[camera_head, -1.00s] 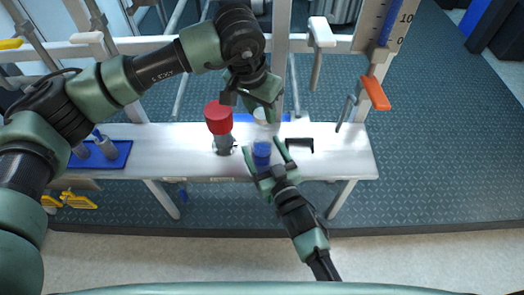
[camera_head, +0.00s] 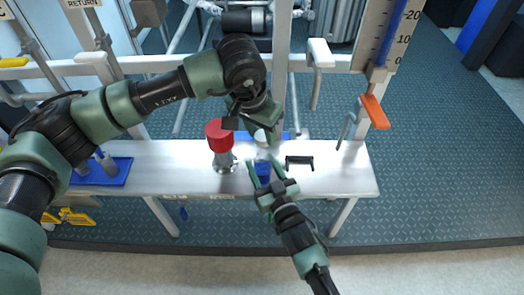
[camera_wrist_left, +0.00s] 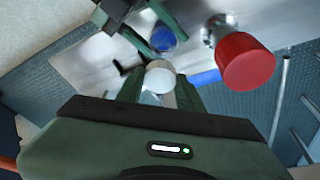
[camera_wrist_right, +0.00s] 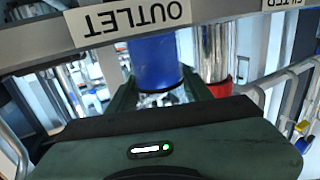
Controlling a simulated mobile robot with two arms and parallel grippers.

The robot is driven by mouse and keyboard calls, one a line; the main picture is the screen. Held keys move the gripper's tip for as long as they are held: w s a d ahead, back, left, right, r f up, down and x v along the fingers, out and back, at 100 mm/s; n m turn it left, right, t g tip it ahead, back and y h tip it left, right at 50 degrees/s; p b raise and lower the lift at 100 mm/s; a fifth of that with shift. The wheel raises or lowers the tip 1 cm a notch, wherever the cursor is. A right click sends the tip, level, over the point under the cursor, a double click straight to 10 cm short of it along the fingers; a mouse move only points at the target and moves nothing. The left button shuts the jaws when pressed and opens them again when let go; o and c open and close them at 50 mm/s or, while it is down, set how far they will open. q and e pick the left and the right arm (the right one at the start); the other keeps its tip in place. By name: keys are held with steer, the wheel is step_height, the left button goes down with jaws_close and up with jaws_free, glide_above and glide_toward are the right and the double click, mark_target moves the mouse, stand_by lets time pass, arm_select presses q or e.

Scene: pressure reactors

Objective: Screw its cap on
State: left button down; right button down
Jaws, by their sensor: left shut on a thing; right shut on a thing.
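My left gripper (camera_head: 262,130) is shut on a small white round-topped piece (camera_head: 261,138), held above the bench; the piece also shows between the fingers in the left wrist view (camera_wrist_left: 160,77). My right gripper (camera_head: 263,164) is shut on a blue cylinder (camera_head: 263,170) near the bench's front edge. In the right wrist view the blue cylinder (camera_wrist_right: 158,62) sits between the fingers, with something clear at its lower end. The white piece and blue cylinder appear apart. I cannot tell which is the cap. The fingers partly hide both.
A red-topped metal vessel (camera_head: 219,135) stands on the white bench (camera_head: 335,180), left of the blue cylinder. A black bracket (camera_head: 299,162) lies to the right. A blue tray (camera_head: 110,174) is at the bench's left end. An orange-handled lever (camera_head: 375,111) hangs at the right.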

mark_target(263, 154)
arm_select(q)
steer(key=shift+f, duration=1.9)
steer(key=shift+f, duration=0.1)
steer(key=shift+f, duration=0.8)
steer(key=shift+f, duration=0.55)
steer(key=m, duration=0.3)
steer(key=shift+h, duration=0.4)
steer(key=c, duration=0.9)
jaws_free()
